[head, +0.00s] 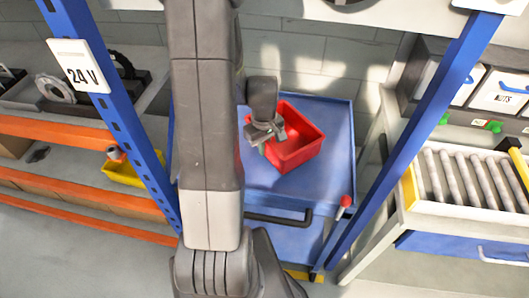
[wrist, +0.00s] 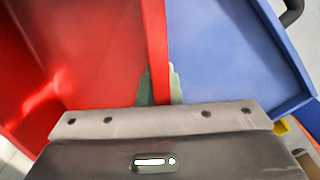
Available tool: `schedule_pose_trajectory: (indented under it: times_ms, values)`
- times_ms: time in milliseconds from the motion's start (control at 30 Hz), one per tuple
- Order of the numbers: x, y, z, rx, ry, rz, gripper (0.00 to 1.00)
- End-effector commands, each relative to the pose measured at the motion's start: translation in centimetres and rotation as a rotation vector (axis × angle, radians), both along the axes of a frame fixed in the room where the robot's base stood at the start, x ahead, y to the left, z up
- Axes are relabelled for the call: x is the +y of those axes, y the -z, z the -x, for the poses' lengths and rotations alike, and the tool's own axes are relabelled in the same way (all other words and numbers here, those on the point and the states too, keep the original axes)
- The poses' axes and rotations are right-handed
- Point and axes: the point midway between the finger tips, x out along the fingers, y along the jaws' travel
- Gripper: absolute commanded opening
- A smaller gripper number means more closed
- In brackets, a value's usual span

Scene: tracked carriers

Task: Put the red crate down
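The red crate (head: 298,151) is an open-topped box, over the top of the blue cart (head: 325,185). My gripper (head: 270,139) reaches down to the crate's near-left wall. In the wrist view, the red crate (wrist: 80,60) fills the left side, and its wall runs between the two greenish finger pads of my gripper (wrist: 160,85). The fingers are shut on that wall. The blue cart top (wrist: 225,55) shows to the right, below the crate. I cannot tell whether the crate's bottom touches the cart. The crate looks empty where its inside shows.
Blue posts (head: 120,110) stand left and right of the cart; the left one carries a "24 V" sign (head: 78,66). A roller table (head: 470,180) is at the right. Shelves with a yellow bin (head: 125,175) are at the left. The cart top around the crate is clear.

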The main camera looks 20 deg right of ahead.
Motion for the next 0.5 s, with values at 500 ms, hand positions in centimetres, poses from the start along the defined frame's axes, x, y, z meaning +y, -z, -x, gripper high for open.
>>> schedule_pose_trajectory:
  times_ms: [500]
  values:
    - [0.0,3.5,0.0,0.0,0.0,0.0,0.0]
